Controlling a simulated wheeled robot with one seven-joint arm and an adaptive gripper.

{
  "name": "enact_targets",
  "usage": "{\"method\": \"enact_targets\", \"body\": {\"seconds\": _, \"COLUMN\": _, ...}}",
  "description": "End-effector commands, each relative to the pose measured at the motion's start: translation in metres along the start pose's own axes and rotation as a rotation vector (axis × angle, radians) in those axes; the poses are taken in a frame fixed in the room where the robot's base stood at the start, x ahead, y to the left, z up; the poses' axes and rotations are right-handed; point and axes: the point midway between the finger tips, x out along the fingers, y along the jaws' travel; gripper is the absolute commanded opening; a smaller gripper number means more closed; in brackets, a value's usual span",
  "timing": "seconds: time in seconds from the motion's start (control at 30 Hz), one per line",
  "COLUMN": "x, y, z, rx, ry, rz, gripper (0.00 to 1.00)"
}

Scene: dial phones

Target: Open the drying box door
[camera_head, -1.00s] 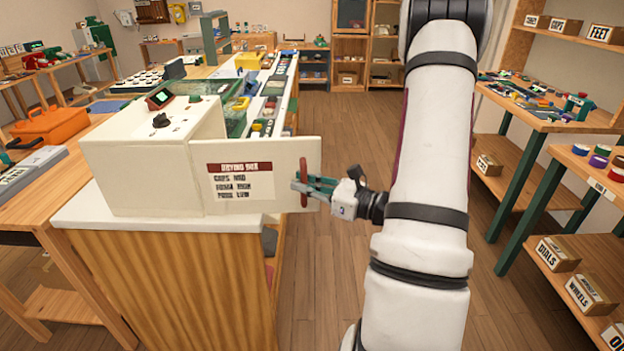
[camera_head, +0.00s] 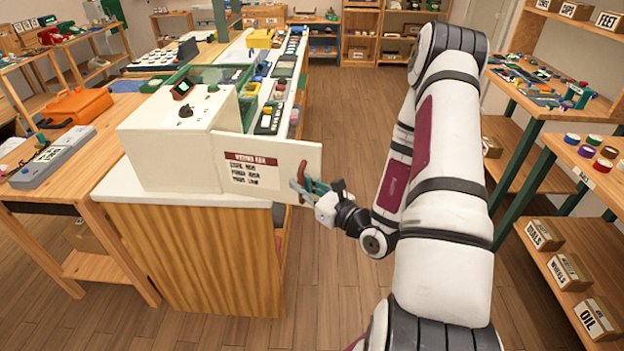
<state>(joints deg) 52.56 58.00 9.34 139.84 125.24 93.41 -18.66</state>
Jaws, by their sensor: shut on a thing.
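The drying box (camera_head: 165,150) is a cream box on the near end of a white-topped counter. Its door (camera_head: 231,171) stands swung out to the right, with a red-headed printed label on its face. A red upright handle (camera_head: 301,177) sits near the door's free edge. My gripper (camera_head: 306,184), with green and grey fingers, is shut on that handle. The inside of the box does not show from here. My white arm reaches in from the right.
The white counter (camera_head: 140,193) has wood-slat sides. A shelf table (camera_head: 548,122) with small parts and boxes stands on the right. An orange case (camera_head: 78,108) and grey device sit on the left bench. The wooden floor (camera_head: 345,125) between is clear.

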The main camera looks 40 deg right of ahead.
Motion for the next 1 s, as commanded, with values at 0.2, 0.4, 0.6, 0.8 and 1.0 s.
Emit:
{"method": "enact_targets", "body": {"seconds": 0.2, "x": 0.004, "y": 0.006, "z": 0.002, "rx": -0.001, "ry": -0.008, "rz": 0.005, "gripper": 0.0}}
{"method": "enact_targets", "body": {"seconds": 0.4, "x": 0.004, "y": 0.006, "z": 0.002, "rx": -0.002, "ry": -0.009, "rz": 0.006, "gripper": 0.0}}
{"method": "enact_targets", "body": {"seconds": 0.6, "x": 0.004, "y": 0.006, "z": 0.002, "rx": -0.002, "ry": -0.01, "rz": 0.006, "gripper": 0.21}}
{"method": "enact_targets", "body": {"seconds": 0.8, "x": 0.003, "y": 0.004, "z": 0.001, "rx": -0.001, "ry": -0.006, "rz": 0.002, "gripper": 0.21}}
{"method": "enact_targets", "body": {"seconds": 1.0, "x": -0.007, "y": 0.003, "z": 0.0, "rx": 0.0, "ry": -0.003, "rz": -0.002, "gripper": 0.21}}
